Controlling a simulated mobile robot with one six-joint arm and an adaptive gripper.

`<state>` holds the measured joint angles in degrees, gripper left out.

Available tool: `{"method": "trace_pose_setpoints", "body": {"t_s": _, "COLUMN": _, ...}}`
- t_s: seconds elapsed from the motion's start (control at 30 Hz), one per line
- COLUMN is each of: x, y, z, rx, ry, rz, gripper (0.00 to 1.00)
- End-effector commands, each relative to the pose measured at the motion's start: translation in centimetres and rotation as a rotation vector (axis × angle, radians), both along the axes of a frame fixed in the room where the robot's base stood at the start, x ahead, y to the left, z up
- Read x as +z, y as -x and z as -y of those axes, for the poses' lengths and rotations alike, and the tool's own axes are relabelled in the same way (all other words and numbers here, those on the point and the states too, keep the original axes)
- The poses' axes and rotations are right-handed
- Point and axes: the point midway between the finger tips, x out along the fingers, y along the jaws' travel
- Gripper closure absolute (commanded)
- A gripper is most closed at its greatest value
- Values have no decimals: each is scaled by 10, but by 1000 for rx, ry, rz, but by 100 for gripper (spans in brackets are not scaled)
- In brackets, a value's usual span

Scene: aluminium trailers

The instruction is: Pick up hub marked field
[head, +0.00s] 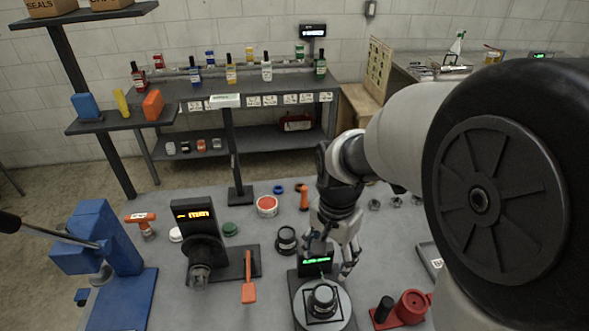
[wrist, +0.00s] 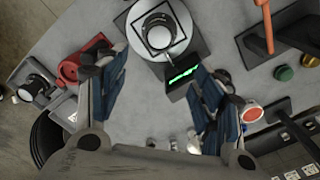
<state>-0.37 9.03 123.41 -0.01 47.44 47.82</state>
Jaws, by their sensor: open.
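A dark hub with a pale top (head: 322,298) sits on a round silver plate (head: 341,316) with a thin black square outline around it. In the wrist view the same hub (wrist: 158,34) is at the top centre, beyond my fingertips. My gripper (head: 332,256) is open and empty, behind the hub and above a small box with a green display (head: 315,262). Another dark hub (head: 286,240) stands on the table to the left. I cannot read any marking on either hub.
A red fixture (head: 411,307) stands right of the plate. An orange-handled tool (head: 249,280) and a black stand with an orange display (head: 197,224) are to the left, with a blue press (head: 98,245) beyond. Several small parts lie at the back.

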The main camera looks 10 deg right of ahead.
Motion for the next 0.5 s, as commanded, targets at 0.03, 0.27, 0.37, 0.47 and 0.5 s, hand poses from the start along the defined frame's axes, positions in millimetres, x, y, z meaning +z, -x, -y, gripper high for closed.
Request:
{"method": "trace_pose_setpoints", "body": {"t_s": 0.03, "x": -6, "y": 0, "z": 0, "rx": -5, "ry": 0, "rz": -6, "gripper": 32}}
{"method": "trace_pose_setpoints", "body": {"t_s": 0.27, "x": -52, "y": 1, "z": 0, "rx": -6, "ry": 0, "rz": -8, "gripper": 27}}
{"method": "trace_pose_setpoints", "body": {"t_s": 0.37, "x": -75, "y": 0, "z": 0, "rx": -6, "ry": 0, "rz": -7, "gripper": 27}}
{"method": "trace_pose_setpoints", "body": {"t_s": 0.47, "x": -95, "y": 1, "z": 0, "rx": -6, "ry": 0, "rz": -7, "gripper": 27}}
{"method": "trace_pose_setpoints", "body": {"t_s": 0.5, "x": -102, "y": 1, "z": 0, "rx": -6, "ry": 0, "rz": -7, "gripper": 27}}
